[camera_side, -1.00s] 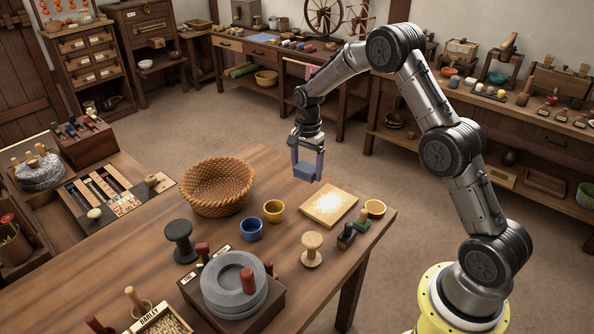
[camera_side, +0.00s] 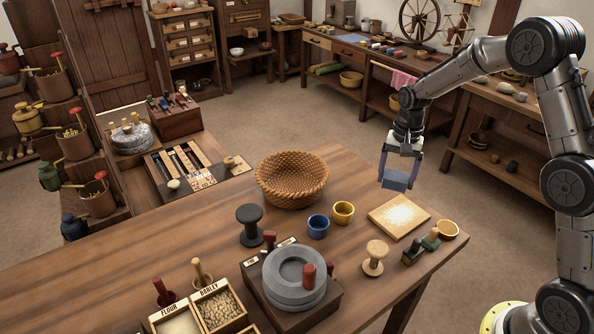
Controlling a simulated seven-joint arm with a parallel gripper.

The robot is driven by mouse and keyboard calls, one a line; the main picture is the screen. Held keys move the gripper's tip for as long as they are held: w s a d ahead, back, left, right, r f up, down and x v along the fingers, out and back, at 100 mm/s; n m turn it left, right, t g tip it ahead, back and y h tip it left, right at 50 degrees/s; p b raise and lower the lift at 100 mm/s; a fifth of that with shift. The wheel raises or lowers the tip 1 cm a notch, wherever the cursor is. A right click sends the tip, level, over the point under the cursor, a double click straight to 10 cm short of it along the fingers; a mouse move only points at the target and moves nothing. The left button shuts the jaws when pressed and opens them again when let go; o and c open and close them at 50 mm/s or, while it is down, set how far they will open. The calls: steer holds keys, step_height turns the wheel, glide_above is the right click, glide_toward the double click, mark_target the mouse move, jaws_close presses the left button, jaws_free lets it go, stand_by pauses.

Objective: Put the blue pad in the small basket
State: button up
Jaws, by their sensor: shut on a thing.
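My gripper (camera_side: 400,168) is shut on the blue pad (camera_side: 397,181), a small blue block between the fingertips. It holds the pad in the air near the table's far right edge, behind the pale board as seen here. The round woven wicker basket (camera_side: 292,196) stands upright on the table to the left of my gripper. The part of its inside that shows looks empty. The pad is clearly apart from the basket.
On the table (camera_side: 215,235) are a blue cup (camera_side: 318,228), a yellow cup (camera_side: 343,213), a dark spool (camera_side: 250,228), a pale board (camera_side: 399,217) and a stone quern (camera_side: 295,279). No tall object shows between the pad and basket.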

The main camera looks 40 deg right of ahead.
steer(key=w+a+r+n, duration=0.3)
steer(key=w+a+n, duration=0.1)
steer(key=a+n, duration=0.25)
steer(key=w+a+r+n, duration=0.2)
steer(key=w+a+n, duration=0.1)
steer(key=a+n, duration=0.3)
steer(key=shift+m, duration=0.55)
steer(key=shift+w+a+f, duration=0.25)
steer(key=shift+w+f, duration=1.85)
steer(key=shift+w, duration=0.2)
steer(key=shift+w+a+f, duration=0.25)
steer(key=shift+w+f, duration=1.8)
steer(key=shift+w, duration=0.3)
steer(key=shift+w+a+f, duration=0.25)
steer(key=shift+w+f, duration=1.85)
steer(key=shift+w, duration=0.2)
steer(key=shift+f, duration=0.65)
steer(key=o, duration=1.1)
steer(key=shift+r, duration=0.1)
